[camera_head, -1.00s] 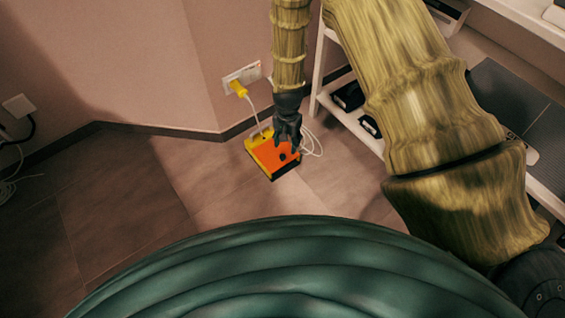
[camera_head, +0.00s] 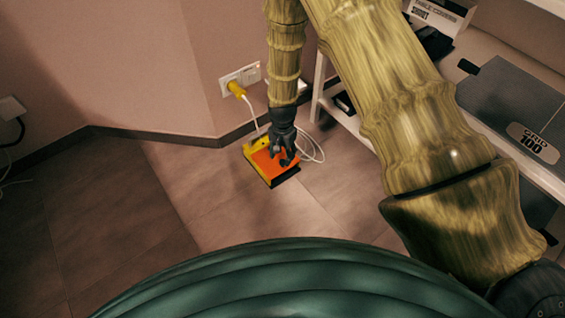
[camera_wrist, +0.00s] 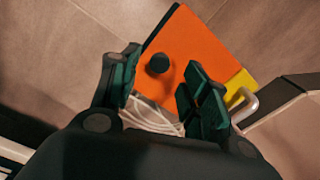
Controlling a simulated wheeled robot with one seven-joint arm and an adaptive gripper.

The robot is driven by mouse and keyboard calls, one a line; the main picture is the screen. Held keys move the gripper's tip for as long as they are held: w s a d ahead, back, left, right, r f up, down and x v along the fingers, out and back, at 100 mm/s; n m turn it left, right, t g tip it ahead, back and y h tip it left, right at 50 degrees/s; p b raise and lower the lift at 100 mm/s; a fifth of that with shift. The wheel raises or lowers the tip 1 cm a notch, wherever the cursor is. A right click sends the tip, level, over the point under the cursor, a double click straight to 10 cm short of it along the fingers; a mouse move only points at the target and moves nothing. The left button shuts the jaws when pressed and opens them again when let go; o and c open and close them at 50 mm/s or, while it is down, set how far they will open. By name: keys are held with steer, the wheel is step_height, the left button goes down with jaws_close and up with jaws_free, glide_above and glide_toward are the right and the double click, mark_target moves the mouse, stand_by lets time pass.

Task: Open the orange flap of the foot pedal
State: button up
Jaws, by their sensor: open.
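The foot pedal (camera_head: 251,146) sits on the floor near the wall corner, with a yellow body and a dark front edge. Its orange flap (camera_head: 263,167) also shows in the wrist view (camera_wrist: 195,45), with a round black knob (camera_wrist: 158,63) on it. Yellow body (camera_wrist: 240,88) shows past the flap's right end. My gripper (camera_head: 287,160) is over the flap, fingers pointing down. In the wrist view my gripper (camera_wrist: 163,72) is open, and the knob appears between its two fingers. I cannot tell whether the fingers touch the flap. The flap looks closed or nearly so.
White cable loops (camera_head: 314,150) lie right of the pedal. A white shelf (camera_head: 350,115) with dark items stands at right. Floor left of the pedal is clear.

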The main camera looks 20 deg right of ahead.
mark_target(282, 161)
step_height(282, 161, down, 4)
steer(key=shift+r+b, duration=0.2)
steer(key=shift+b, duration=0.5)
steer(key=shift+c, duration=0.3)
jaws_close()
